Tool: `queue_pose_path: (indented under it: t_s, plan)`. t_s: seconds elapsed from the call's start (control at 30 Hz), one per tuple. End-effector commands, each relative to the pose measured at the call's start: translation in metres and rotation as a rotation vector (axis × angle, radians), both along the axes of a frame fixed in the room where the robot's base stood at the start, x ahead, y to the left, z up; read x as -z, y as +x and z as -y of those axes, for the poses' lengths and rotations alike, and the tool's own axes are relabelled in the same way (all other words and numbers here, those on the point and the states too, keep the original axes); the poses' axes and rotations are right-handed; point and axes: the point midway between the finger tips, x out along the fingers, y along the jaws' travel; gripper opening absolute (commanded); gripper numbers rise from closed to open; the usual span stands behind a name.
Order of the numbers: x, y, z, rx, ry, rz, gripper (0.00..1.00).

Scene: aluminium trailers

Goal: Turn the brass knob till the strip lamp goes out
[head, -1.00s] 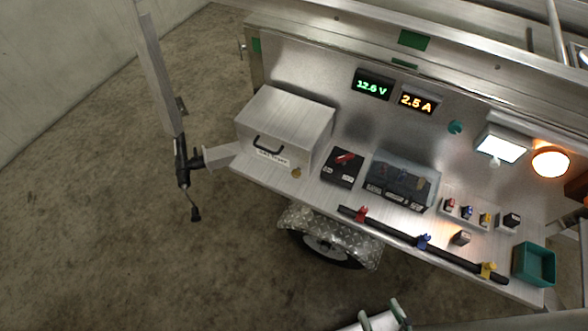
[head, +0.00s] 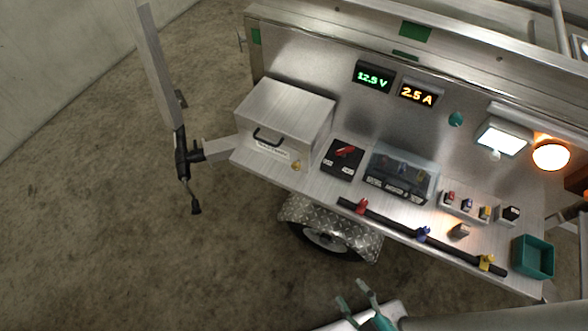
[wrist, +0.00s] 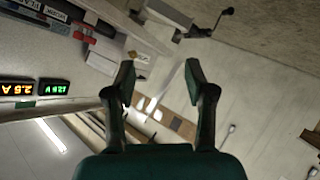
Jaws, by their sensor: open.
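A lit white rectangular lamp (head: 503,138) is on the back panel, at the right in the head view; it looks like the strip lamp. A small pale round knob (head: 495,155) sits just below it; glare hides whether it is brass. A small brass-coloured piece (head: 296,165) sits at the front corner of the metal box; I cannot tell whether it is a knob. My gripper (head: 352,293) is open and empty in front of the shelf, well apart from all three. Its two fingers (wrist: 160,75) are spread in the wrist view, with nothing between them.
The metal box (head: 284,115), a red-handled switch (head: 345,156), a clear-covered fuse box (head: 402,172) and a teal bin (head: 533,257) stand on the shelf. A black bar (head: 400,232) with coloured clips runs along its front edge. A round orange lamp (head: 551,154) glows at right.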

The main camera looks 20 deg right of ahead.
Motion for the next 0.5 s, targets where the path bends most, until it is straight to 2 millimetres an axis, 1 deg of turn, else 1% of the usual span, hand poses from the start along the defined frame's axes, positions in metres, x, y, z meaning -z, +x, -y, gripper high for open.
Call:
queue_pose_path:
  t_s: [0.03,0.1,0.2,0.27,0.33,0.4,0.47,0.5]
  plan:
    - [0.018,0.012,-0.001,-0.041,-0.080,-0.019,0.55]
    - [0.042,0.026,0.000,-0.093,-0.204,-0.050,0.55]
    - [0.071,0.050,0.003,-0.154,-0.384,-0.089,0.55]
    - [0.086,0.065,0.005,-0.184,-0.492,-0.107,0.55]
    - [0.099,0.085,0.006,-0.213,-0.619,-0.124,0.55]
    - [0.109,0.106,0.007,-0.235,-0.744,-0.139,0.55]
    - [0.114,0.124,0.007,-0.247,-0.852,-0.151,0.55]
    - [0.116,0.137,0.006,-0.251,-0.923,-0.156,0.55]
